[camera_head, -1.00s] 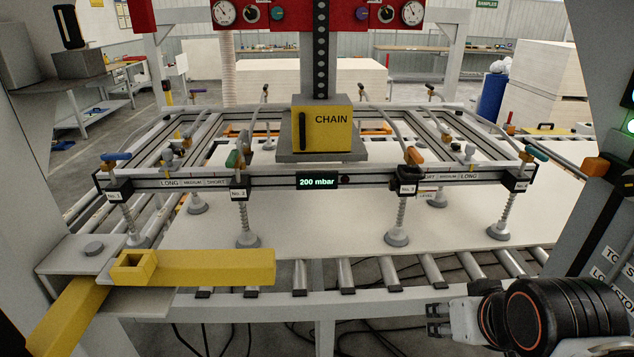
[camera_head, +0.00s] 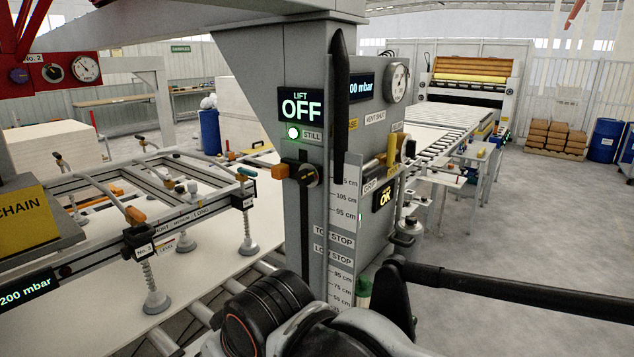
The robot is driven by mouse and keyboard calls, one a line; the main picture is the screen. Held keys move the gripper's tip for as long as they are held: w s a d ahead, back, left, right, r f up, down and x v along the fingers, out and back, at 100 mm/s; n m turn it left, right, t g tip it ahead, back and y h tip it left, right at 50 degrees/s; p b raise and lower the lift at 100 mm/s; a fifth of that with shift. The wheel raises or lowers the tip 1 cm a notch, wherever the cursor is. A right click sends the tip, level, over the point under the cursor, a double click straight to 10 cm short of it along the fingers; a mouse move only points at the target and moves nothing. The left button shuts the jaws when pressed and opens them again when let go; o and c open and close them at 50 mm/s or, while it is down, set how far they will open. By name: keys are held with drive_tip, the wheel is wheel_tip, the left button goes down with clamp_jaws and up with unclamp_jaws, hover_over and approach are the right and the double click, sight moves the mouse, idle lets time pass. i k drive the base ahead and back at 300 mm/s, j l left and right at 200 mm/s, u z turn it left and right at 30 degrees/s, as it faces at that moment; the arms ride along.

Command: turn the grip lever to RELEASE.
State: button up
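A grey control column (camera_head: 265,90) stands in the middle of the view. On its right face is a yellow upright handle (camera_head: 392,152), which looks like the grip lever. I see this face at a steep angle, so I cannot tell exactly which mark the lever points to. My arm shows at the bottom centre; its gripper fingers are not visible.
A suction frame (camera_head: 185,215) rests over a pale board at left. A black bar (camera_head: 500,285) crosses the lower right. Open floor lies at right.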

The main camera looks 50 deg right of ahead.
sight(376, 169)
drive_tip(key=z, duration=1.65)
drive_tip(key=k+l+u, duration=0.2)
drive_tip(key=l, duration=0.25)
drive_tip(key=i+j+z, duration=0.2)
drive_tip(key=j, duration=0.25)
